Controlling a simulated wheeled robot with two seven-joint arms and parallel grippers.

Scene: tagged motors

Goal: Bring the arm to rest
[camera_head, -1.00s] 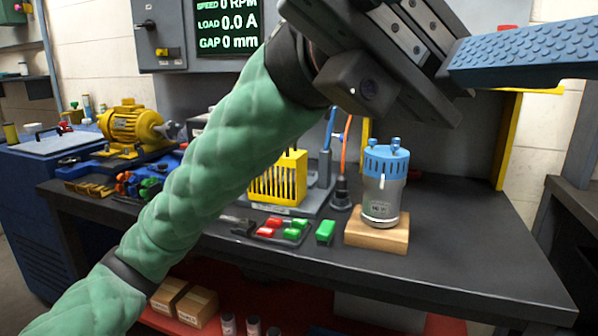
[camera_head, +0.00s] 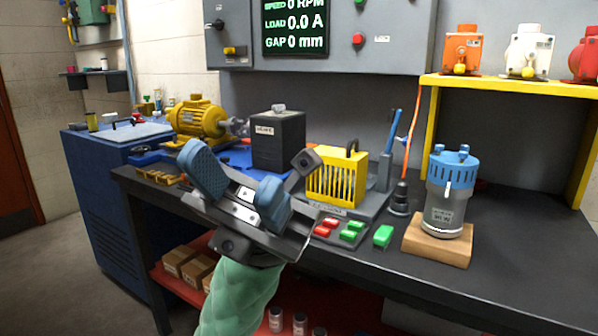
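My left arm, in a green padded sleeve, comes up from the bottom of the head view. Its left gripper (camera_head: 232,184) has two blue ribbed fingers spread apart, with nothing between them. The gripper is in front of the bench's near edge and hides part of the bench top (camera_head: 330,262). My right gripper is not in the view.
A yellow motor (camera_head: 198,118) sits at the left near a black box (camera_head: 278,140). A yellow cage (camera_head: 337,176), red and green blocks (camera_head: 383,236) and a blue-topped clear motor on a wooden block (camera_head: 437,240) stand right of the gripper. A yellow shelf (camera_head: 500,80) holds several motors.

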